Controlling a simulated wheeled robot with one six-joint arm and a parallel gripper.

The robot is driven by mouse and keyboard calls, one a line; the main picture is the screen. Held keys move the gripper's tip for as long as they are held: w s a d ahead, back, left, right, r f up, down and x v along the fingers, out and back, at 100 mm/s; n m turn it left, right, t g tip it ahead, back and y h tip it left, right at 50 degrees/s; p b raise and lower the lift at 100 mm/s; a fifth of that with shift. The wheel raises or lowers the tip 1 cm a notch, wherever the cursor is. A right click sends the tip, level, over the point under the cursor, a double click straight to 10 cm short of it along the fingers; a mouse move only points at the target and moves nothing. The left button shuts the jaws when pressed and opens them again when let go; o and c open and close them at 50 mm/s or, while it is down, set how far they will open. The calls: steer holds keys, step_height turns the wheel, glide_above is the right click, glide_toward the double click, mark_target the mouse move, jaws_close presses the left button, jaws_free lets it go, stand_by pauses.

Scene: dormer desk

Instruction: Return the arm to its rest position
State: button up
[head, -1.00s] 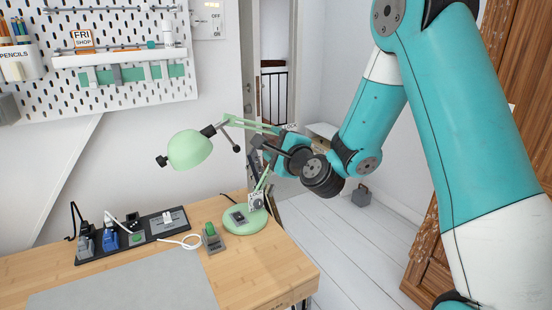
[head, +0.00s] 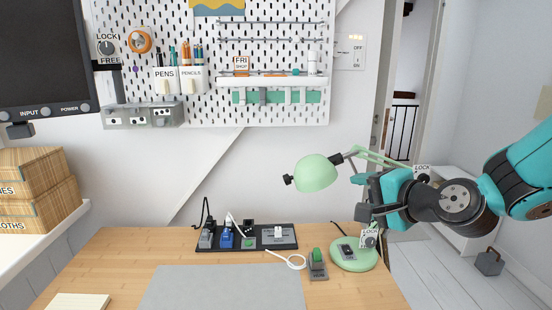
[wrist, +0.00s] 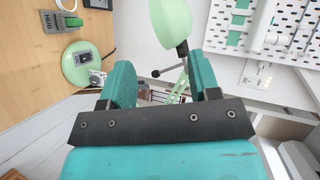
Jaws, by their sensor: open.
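My gripper (head: 366,192) is at the right of the head view, beside the green desk lamp (head: 316,174) and in front of its arm. It is empty. In the wrist view my gripper (wrist: 162,82) shows two teal fingers spread apart. The lamp's shade (wrist: 171,22) and arm appear beyond and between them, and its round base (wrist: 82,66) lies to the left. In the head view the gripper partly hides the lamp's arm. I cannot tell whether it touches the lamp.
The wooden desk (head: 120,262) holds a grey mat (head: 222,288), a black power strip (head: 268,237) and a green-switched box (head: 317,264). A pegboard (head: 270,60) hangs behind. Wooden boxes (head: 38,190) stand at left. Open floor (head: 435,275) lies right of the desk.

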steer(key=s+a+n+g, duration=0.3)
steer(key=s+n+g, duration=0.1)
steer(key=s+n, duration=0.25)
steer(key=s+a+n+g, duration=0.3)
steer(key=s+n+g, duration=0.15)
steer(key=s, duration=0.35)
steer(key=s+d+n+g+h+p, duration=0.1)
steer(key=s+d+n+g+h, duration=0.1)
steer(key=s+n+g, duration=0.2)
steer(key=s+n, duration=0.3)
steer(key=s, duration=0.5)
steer(key=shift+d+r+h, duration=0.3)
stand_by(0.6)
